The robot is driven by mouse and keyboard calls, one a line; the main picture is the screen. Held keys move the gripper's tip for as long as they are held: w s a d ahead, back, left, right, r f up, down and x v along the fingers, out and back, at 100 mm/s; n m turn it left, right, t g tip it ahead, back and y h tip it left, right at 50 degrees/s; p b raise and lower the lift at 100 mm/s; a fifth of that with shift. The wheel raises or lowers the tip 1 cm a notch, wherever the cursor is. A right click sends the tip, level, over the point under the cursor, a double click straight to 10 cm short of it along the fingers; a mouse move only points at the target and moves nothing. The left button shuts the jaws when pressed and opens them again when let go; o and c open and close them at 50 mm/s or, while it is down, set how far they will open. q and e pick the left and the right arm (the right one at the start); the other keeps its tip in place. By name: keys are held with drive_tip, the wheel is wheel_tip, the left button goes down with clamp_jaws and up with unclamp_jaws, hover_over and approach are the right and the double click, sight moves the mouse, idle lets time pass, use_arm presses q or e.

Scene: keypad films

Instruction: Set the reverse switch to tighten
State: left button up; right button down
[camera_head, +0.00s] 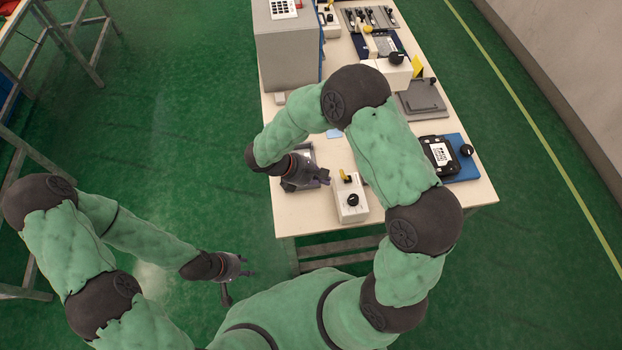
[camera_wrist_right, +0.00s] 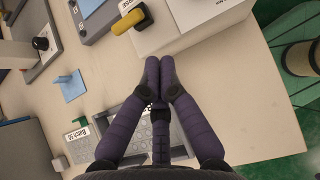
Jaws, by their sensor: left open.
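The white control box (camera_head: 350,200) stands near the front edge of the table. It carries a small yellow lever (camera_head: 345,176) and a round black knob (camera_head: 353,200). In the right wrist view the yellow lever (camera_wrist_right: 130,20) on its dark pivot shows at the top, on the box (camera_wrist_right: 195,25). My left gripper (camera_head: 252,272) is open and empty, off the table.
A grey tray (camera_wrist_right: 120,125) lies under my right gripper. A black device on a blue mat (camera_head: 468,165) sits to the right. A large grey cabinet (camera_head: 285,55) and other boxes stand further back. Bare table (camera_head: 295,220) lies in front and left of the box.

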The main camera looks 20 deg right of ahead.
sight(345, 176)
drive_tip(key=shift+s+d+r, duration=0.15)
drive_tip(key=shift+d+r, duration=0.15)
drive_tip(key=shift+d, duration=0.15)
drive_tip(key=shift+s+d+r, duration=0.15)
drive_tip(key=shift+d+r, duration=0.1)
drive_tip(key=shift+d, duration=0.2)
drive_tip(key=shift+s+d+r+y+p, duration=0.1)
drive_tip(key=shift+r+y+p, duration=0.1)
drive_tip(key=shift+y+p, duration=0.15)
